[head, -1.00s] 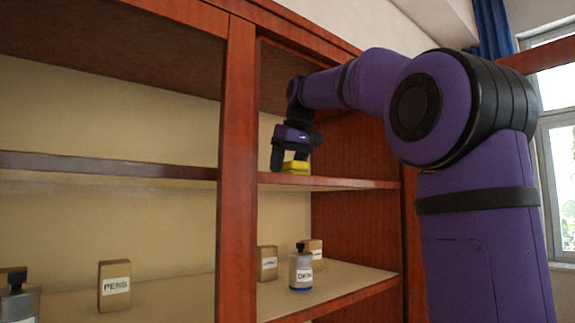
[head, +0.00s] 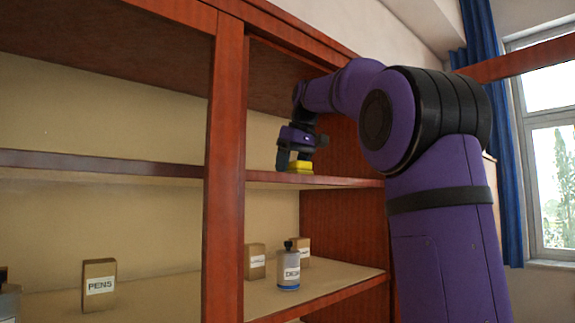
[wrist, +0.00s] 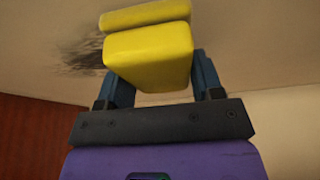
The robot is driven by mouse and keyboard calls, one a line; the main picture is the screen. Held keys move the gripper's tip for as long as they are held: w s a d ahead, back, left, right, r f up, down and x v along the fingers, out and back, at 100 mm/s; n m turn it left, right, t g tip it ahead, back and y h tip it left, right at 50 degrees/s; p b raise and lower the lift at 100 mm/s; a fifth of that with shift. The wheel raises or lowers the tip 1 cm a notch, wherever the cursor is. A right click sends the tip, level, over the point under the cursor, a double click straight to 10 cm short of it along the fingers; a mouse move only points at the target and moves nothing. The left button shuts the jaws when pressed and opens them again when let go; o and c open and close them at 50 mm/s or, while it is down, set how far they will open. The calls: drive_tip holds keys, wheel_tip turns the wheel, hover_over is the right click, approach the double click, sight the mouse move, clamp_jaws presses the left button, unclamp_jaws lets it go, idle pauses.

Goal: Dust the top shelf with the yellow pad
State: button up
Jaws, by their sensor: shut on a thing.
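The yellow pad (head: 300,166) is held in my gripper (head: 297,161), inside the right bay of the wooden shelf unit. The pad is at the top shelf (head: 345,182), low against its board; I cannot tell for sure whether it touches. In the wrist view the yellow pad (wrist: 150,52) sits between the two fingers of my gripper (wrist: 152,82). A dark smudge (wrist: 80,55) of dust shows on the pale shelf surface to the left of the pad, partly hidden behind it.
An upright post (head: 226,160) divides the bays, left of my gripper. On the lower shelf stand a grey bottle (head: 289,268), small brown boxes (head: 255,262) and a box marked PENS (head: 99,285). The right side panel (head: 330,220) bounds the bay. A window (head: 550,170) is at far right.

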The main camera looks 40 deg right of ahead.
drive_tip(key=shift+w+d, duration=0.15)
drive_tip(key=shift+d, duration=3.55)
drive_tip(key=shift+w+d, duration=0.1)
drive_tip(key=shift+d, duration=3.55)
drive_tip(key=shift+f, duration=0.1)
drive_tip(key=shift+s+a, duration=0.2)
drive_tip(key=shift+a, duration=4.85)
drive_tip(key=shift+s+a, duration=0.15)
drive_tip(key=shift+a, duration=4.9)
drive_tip(key=shift+w, duration=1.45)
drive_tip(key=shift+w+d, duration=0.15)
drive_tip(key=shift+d, duration=3.95)
